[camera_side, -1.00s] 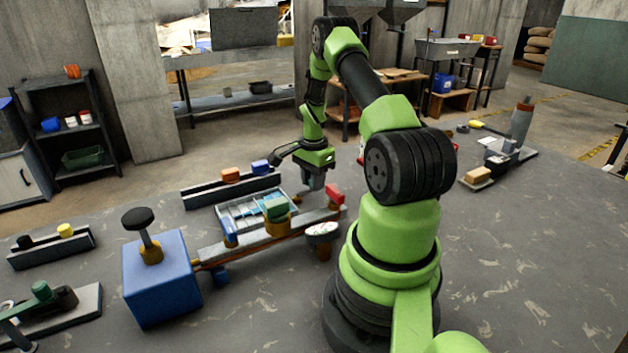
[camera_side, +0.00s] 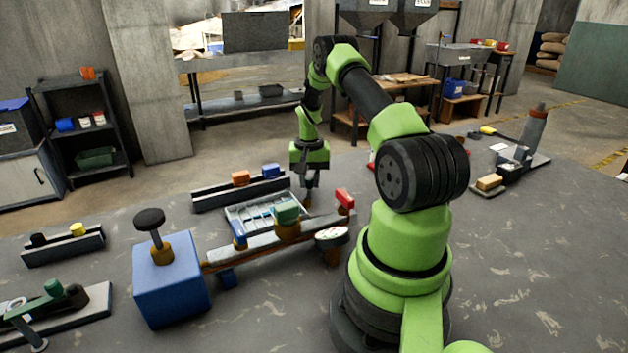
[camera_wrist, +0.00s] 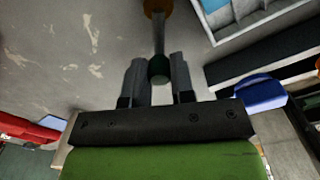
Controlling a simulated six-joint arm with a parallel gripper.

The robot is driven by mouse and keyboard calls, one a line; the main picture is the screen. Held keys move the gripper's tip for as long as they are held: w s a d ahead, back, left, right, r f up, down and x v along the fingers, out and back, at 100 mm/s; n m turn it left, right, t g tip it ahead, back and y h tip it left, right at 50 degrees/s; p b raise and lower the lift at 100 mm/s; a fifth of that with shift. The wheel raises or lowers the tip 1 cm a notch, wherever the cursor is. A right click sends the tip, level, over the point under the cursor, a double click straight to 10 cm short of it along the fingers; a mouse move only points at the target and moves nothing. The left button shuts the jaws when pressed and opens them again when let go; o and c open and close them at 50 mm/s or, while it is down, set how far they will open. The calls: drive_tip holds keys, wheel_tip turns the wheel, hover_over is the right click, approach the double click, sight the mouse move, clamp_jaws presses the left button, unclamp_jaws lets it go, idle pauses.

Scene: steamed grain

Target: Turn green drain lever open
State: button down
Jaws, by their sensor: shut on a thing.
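A dark green, round lever tip (camera_wrist: 158,68) sits between my gripper's two grey fingers in the wrist view. A grey lever arm (camera_wrist: 159,35) runs from it to a brass-coloured pivot (camera_wrist: 158,6) at the top edge. My gripper (camera_wrist: 157,78) is shut on this green tip. In the side view my gripper (camera_side: 311,185) points down behind the rail fixture (camera_side: 262,248), close to the right end of the wire-like tray (camera_side: 238,214). The held lever is too small and hidden to make out there. A green block (camera_side: 287,211) stands on a brass-coloured mount on the rail.
A red block (camera_side: 344,198) sits at the rail's right end. Orange (camera_side: 240,177) and blue (camera_side: 271,171) blocks stand on a dark rack behind the tray. A blue box (camera_side: 168,285) with a black knob stands left. Another green-handled lever (camera_side: 54,287) is at far left.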

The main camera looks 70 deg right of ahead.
drive_tip(key=shift+w+a+n, duration=0.1)
drive_tip(key=shift+w+n, duration=0.2)
drive_tip(key=shift+n, duration=0.45)
drive_tip(key=shift+w+a+n, duration=0.1)
drive_tip(key=shift+w+n, duration=0.2)
drive_tip(key=shift+n, duration=0.45)
drive_tip(key=c, duration=1)
unclamp_jaws()
drive_tip(key=shift+o, duration=0.2)
wheel_tip(320, 180, up, 10)
